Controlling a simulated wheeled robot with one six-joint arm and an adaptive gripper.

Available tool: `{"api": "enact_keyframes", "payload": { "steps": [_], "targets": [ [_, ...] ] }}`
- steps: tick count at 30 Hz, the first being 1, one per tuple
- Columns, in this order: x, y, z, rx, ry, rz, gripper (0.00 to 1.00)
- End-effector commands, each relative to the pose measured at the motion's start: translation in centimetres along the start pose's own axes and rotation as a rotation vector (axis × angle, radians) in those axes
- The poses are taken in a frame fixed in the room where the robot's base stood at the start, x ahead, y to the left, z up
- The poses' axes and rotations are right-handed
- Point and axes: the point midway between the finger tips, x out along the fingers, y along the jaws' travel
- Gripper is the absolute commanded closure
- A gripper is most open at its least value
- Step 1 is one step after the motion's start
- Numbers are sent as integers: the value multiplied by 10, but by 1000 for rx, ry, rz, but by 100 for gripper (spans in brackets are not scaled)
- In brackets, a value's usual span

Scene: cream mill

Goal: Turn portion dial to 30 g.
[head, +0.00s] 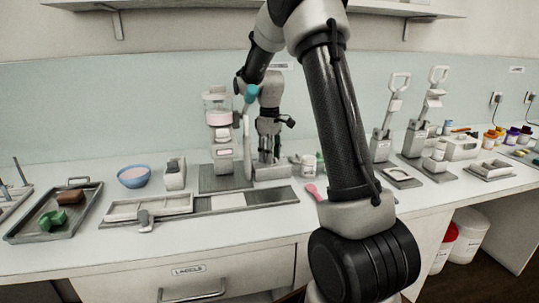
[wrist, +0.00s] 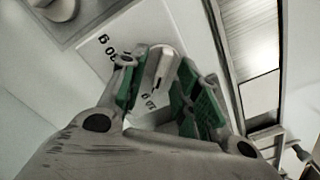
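In the wrist view, the portion dial (wrist: 160,66) is a pale grey knob with a dark mark, on a white plate (wrist: 98,48). Black gram markings stand around it, turned and partly covered; one seems to end in "0 g" and another seems to read "10 g". My gripper (wrist: 158,88) has its green-padded fingers on either side of the knob. The left pad lies close against it. I cannot tell whether the right pad touches it. In the head view my arm reaches to a machine with a pink-filled clear hopper (head: 218,118); the dial cannot be made out there.
A blue bowl (head: 134,176) and a dark tray (head: 50,220) with green and brown pieces stand to the left. A long grey tray (head: 148,206) lies in front. Two lever devices (head: 383,140) (head: 418,133) stand to the right. A shelf (head: 420,8) runs above.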

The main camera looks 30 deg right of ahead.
Motion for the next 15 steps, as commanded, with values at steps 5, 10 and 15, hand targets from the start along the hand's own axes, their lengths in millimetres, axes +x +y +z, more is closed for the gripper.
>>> {"api": "enact_keyframes", "payload": {
  "steps": [5,10,15],
  "targets": [
    [1,0,0,0,1,1,68],
    [1,0,0,0,1,1,88],
    [0,0,0,0,1,1,100]
  ]
}}
